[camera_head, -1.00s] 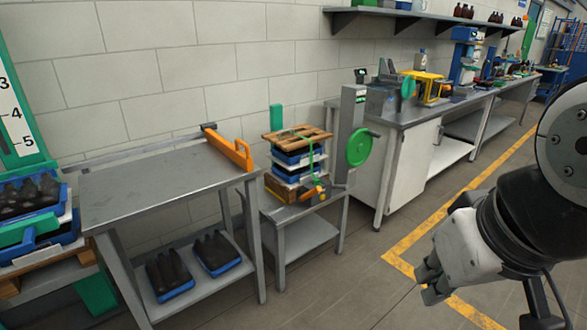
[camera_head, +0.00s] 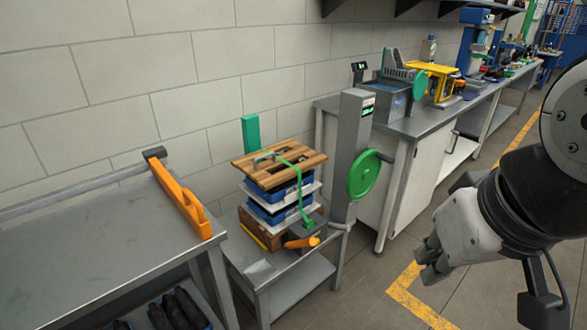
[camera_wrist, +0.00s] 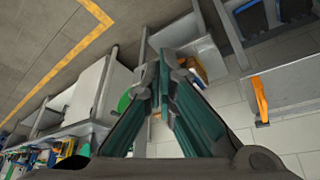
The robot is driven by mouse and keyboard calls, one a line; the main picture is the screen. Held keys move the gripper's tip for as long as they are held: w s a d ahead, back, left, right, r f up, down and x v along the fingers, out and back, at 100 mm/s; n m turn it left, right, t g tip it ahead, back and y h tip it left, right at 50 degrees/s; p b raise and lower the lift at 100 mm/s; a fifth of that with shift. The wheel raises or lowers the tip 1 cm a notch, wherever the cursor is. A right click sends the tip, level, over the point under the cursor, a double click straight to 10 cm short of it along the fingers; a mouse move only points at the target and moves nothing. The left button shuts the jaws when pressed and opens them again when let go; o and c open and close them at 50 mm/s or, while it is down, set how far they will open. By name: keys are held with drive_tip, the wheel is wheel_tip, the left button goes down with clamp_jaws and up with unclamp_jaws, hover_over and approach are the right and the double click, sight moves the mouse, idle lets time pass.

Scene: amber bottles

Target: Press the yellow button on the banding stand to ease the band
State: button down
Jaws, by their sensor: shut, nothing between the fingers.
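The banding stand (camera_head: 262,268) is a low grey metal table left of my gripper. On it sits a stack of blue trays (camera_head: 272,190) and white sheets under a wooden board (camera_head: 280,160). A green band (camera_head: 299,187) runs over the stack and down its front to a tool with an orange handle (camera_head: 301,242). A grey post with a green handwheel (camera_head: 363,174) stands at its right. I cannot make out the yellow button. My gripper (camera_head: 428,262) is shut and empty, apart from the stand. In the wrist view its fingers (camera_wrist: 170,58) hide part of the stack.
A grey table (camera_head: 100,255) with an orange lever arm (camera_head: 182,200) is at the left, with dark bottles on its lower shelf. A long workbench (camera_head: 425,120) stands behind right. Open floor with a yellow line (camera_head: 415,300) lies in front.

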drive_tip(key=shift+w, duration=0.1)
drive_tip(key=w+a+f+m+y+b, duration=0.3)
drive_tip(key=w+f+m+b, duration=0.5)
drive_tip(key=w, duration=0.5)
drive_tip(key=w+a+f+m+y+b, duration=0.3)
drive_tip(key=w+f+m+b, duration=0.15)
drive_tip(key=w+f, duration=0.75)
drive_tip(key=w+d+f+m+b, duration=0.3)
drive_tip(key=w+f+m, duration=0.2)
drive_tip(key=f, duration=0.4)
drive_tip(key=w+d+f+m+t+b, duration=0.1)
drive_tip(key=w+d+f+m+b, duration=0.2)
drive_tip(key=w+f+m, duration=0.3)
drive_tip(key=w+d+f+m+t+h+b, duration=0.1)
drive_tip(key=w+d+f+m+b, duration=0.2)
drive_tip(key=f, duration=0.9)
drive_tip(key=w+d+m, duration=0.2)
drive_tip(key=w, duration=0.2)
drive_tip(key=shift+d+f, duration=0.25)
drive_tip(key=shift+f, duration=0.1)
drive_tip(key=shift+m, duration=0.25)
